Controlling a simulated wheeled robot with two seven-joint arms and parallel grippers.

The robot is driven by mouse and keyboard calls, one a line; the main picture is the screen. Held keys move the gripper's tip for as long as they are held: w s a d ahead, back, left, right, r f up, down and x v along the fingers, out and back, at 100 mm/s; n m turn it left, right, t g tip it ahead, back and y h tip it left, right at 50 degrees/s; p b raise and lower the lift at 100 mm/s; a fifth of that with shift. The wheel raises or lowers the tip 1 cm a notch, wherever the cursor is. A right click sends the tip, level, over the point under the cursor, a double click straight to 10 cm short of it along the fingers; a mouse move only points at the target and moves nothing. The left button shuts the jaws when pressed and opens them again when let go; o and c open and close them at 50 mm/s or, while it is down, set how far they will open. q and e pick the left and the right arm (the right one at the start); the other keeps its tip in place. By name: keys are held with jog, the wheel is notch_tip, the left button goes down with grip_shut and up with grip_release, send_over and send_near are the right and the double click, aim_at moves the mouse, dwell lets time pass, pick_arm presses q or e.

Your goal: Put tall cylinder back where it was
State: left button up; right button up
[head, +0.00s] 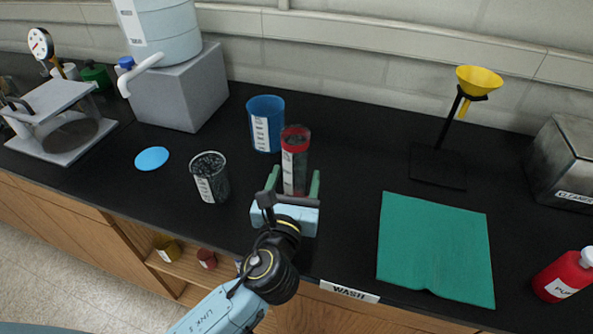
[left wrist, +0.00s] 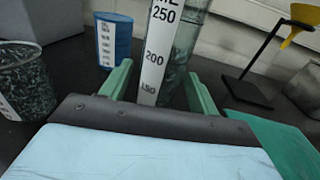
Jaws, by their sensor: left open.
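The tall cylinder (head: 295,165) is a clear graduated cylinder with a red rim and a white scale label, standing upright on the black counter. It also shows close up in the left wrist view (left wrist: 172,50), where its top is cut off. My left gripper (head: 293,183) is open, with its green fingers on either side of the cylinder's lower part. In the left wrist view the fingers (left wrist: 158,88) stand apart from each other. I cannot tell whether either finger touches the cylinder. My right gripper is not in view.
A blue cup (head: 266,122) stands just behind the cylinder, and a dark speckled beaker (head: 210,178) to its left. A green mat (head: 435,248) lies to the right, with a yellow funnel (head: 479,82) on a black stand behind it. A red bottle (head: 563,276) stands at far right.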

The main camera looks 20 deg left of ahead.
pick_arm(q)
jog(key=s, duration=0.9)
jog(key=shift+s+d+b, duration=0.25)
jog(key=shift+d+b, duration=0.1)
jog(key=shift+d, duration=0.1)
jog(key=shift+a, duration=0.15)
